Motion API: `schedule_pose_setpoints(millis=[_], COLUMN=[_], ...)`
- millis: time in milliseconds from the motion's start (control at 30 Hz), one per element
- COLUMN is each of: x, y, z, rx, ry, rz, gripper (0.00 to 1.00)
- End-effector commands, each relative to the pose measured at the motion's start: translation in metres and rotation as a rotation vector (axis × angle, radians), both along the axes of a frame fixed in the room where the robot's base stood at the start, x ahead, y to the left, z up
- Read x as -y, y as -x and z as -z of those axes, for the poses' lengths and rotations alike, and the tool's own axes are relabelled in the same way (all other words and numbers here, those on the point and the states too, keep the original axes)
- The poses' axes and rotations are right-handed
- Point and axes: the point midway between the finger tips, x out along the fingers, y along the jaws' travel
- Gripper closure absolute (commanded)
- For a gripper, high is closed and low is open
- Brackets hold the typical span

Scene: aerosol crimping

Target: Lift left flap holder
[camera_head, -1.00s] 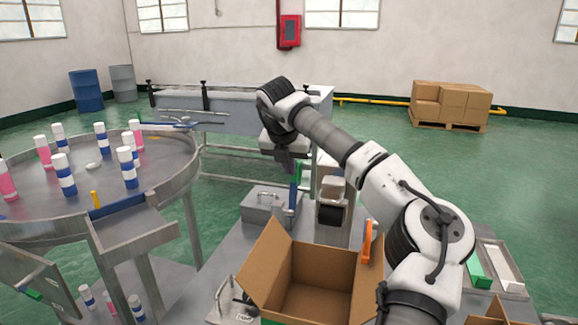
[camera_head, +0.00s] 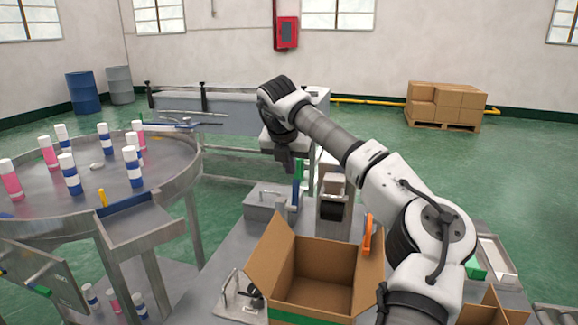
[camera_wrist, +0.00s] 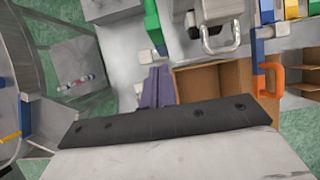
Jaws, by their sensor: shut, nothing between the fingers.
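My gripper (camera_head: 290,166) hangs from the arm over the work table, above and behind an open cardboard box (camera_head: 312,293). In the wrist view its purple fingers (camera_wrist: 155,88) are together with nothing between them. The box's flaps stand open, and it also shows in the wrist view (camera_wrist: 205,85). An orange clip-like holder (camera_head: 367,237) is at the box's right flap, also seen in the wrist view (camera_wrist: 270,80). No matching holder is visible on the left flap, so I cannot tell which thing is the left flap holder. A blue upright piece (camera_head: 295,194) stands just below the gripper.
A round metal table (camera_head: 105,180) with several pink and blue-white cans is at left. A grey lidded metal box (camera_head: 268,203) and a metal fixture with a handle (camera_head: 237,297) stand on the work table.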

Motion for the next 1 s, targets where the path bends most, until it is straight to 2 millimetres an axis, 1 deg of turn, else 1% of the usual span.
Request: schedule_pose_setpoints(millis=[67, 100, 200, 300, 400, 500, 667, 1000], x=[0.001, 0.0, -0.001, -0.002, -0.002, -0.003, -0.002, -0.002], y=[0.001, 0.001, 0.003, 0.004, 0.006, 0.006, 0.007, 0.007], z=[-0.004, -0.016, -0.041, -0.062, -0.079, -0.091, -0.099, -0.099], rx=[0.0, 0.001, 0.001, 0.0, -0.003, -0.003, -0.005, -0.006], ry=[0.001, 0.002, 0.002, 0.001, 0.0, 0.0, 0.001, 0.0], rz=[0.0, 0.002, 0.001, 0.0, -0.001, -0.003, -0.002, -0.002], gripper=[1.0, 1.0, 1.0, 1.0, 1.0, 1.0, 1.0, 1.0])
